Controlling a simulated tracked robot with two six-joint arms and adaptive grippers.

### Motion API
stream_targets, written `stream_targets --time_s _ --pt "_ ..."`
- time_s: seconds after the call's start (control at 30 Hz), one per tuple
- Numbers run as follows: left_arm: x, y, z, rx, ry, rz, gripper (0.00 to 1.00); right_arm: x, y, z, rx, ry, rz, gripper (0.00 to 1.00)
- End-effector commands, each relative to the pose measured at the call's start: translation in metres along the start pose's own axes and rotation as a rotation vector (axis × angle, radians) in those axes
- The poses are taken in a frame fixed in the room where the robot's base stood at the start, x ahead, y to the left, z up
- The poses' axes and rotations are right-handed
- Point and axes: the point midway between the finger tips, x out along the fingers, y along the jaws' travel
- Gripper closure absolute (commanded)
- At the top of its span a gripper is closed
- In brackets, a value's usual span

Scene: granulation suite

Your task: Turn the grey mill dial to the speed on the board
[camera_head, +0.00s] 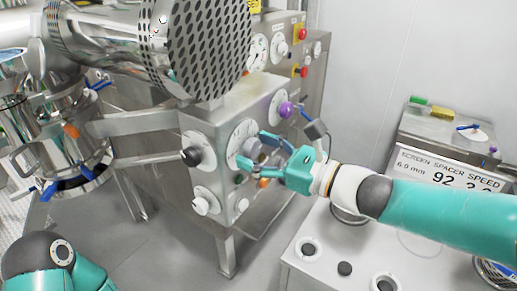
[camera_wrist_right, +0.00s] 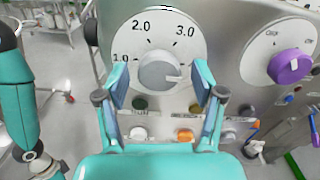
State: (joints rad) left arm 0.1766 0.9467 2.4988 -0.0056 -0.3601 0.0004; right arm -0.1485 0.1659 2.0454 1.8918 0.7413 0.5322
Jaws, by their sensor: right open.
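The grey dial (camera_wrist_right: 158,72) has a grey knob on a round white plate marked 1.0, 2.0 and 3.0. A pale mark on the knob points right, below the 3.0. In the head view the dial's white plate (camera_head: 236,134) is on the steel mill's front. My right gripper (camera_wrist_right: 160,80) is open, with one finger on each side of the knob; I cannot tell whether they touch it. In the head view the right gripper (camera_head: 254,150) partly hides the knob. The board (camera_head: 445,170) reads SCREEN SPACER SPEED, 6.0 mm, 92; the speed number is partly hidden by my right arm.
A perforated steel drum (camera_head: 195,45) overhangs the panel. A white bench (camera_head: 330,262) stands under my right arm.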

Motion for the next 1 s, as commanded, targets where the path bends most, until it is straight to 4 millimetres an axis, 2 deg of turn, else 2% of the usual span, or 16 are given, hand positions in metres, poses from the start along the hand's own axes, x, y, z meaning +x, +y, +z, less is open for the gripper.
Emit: stream_targets --time_s 0.17,0.53,0.77,1.0 --pt "0.0 0.0 0.0 0.0 0.0 0.0 1.0 0.0 0.0 0.0 0.0 0.0 0.0 0.32" --pt "0.0 0.0 0.0 0.0 0.0 0.0 1.0 0.0 0.0 0.0 0.0 0.0 0.0 0.92" --pt "0.004 -0.001 0.0 0.0 0.0 0.0 1.0 0.0 0.0 -0.001 -0.014 -0.001 0.0 0.92" --pt "0.021 -0.008 0.0 0.0 0.0 0.0 1.0 -0.001 0.0 -0.004 -0.097 -0.002 -0.001 0.92"
